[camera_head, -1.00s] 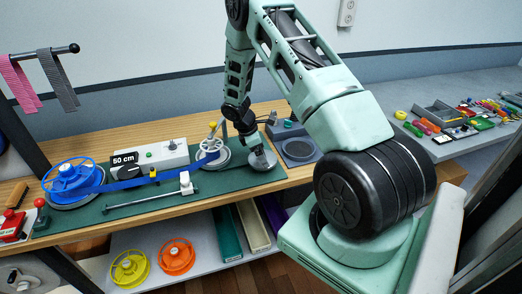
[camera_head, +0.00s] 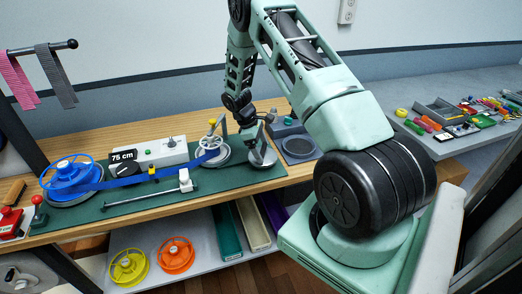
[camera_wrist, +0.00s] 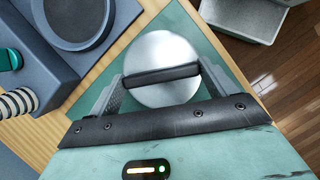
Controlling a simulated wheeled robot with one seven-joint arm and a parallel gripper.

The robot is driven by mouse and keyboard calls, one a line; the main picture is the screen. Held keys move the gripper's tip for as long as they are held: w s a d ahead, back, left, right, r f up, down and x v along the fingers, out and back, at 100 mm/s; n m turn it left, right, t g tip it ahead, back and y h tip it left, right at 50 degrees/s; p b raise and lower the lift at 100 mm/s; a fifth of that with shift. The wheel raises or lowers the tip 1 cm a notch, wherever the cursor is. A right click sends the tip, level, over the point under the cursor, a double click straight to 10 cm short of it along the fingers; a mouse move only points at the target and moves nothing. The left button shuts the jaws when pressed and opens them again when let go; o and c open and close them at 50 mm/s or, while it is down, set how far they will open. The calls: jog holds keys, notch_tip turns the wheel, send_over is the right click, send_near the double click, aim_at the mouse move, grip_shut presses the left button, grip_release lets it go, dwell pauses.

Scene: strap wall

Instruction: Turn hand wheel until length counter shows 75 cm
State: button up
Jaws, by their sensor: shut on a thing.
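The length counter (camera_head: 122,156) on the left of the green mat reads 75 cm. The hand wheel (camera_head: 268,160) is a silver disc at the mat's right end, with a dark crossbar (camera_wrist: 162,75) in the wrist view. My gripper (camera_head: 255,147) comes down on the hand wheel from above. In the wrist view my gripper (camera_wrist: 163,80) is shut on the crossbar, one finger at each end. A blue strap (camera_head: 135,180) runs from the blue reel (camera_head: 72,176) to a small white-and-blue spool (camera_head: 212,146). The head view partly hides the grip.
A grey box with a green button and a knob (camera_head: 163,150) stands behind the strap. A metal rod (camera_head: 145,198) lies in front. A grey block with a round recess (camera_head: 298,146) is right of the wheel. Yellow and orange reels (camera_head: 175,255) sit on the lower shelf.

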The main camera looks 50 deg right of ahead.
jog(key=shift+d+m, duration=0.1)
jog(key=shift+m, duration=0.5)
jog(key=o, duration=0.9)
jog(key=shift+c, duration=0.2)
jog(key=shift+w+r, duration=0.1)
jog(key=shift+r, duration=0.05)
jog(key=b+v, duration=0.4)
jog(key=v, duration=1.3)
jog(key=shift+w+d, duration=0.25)
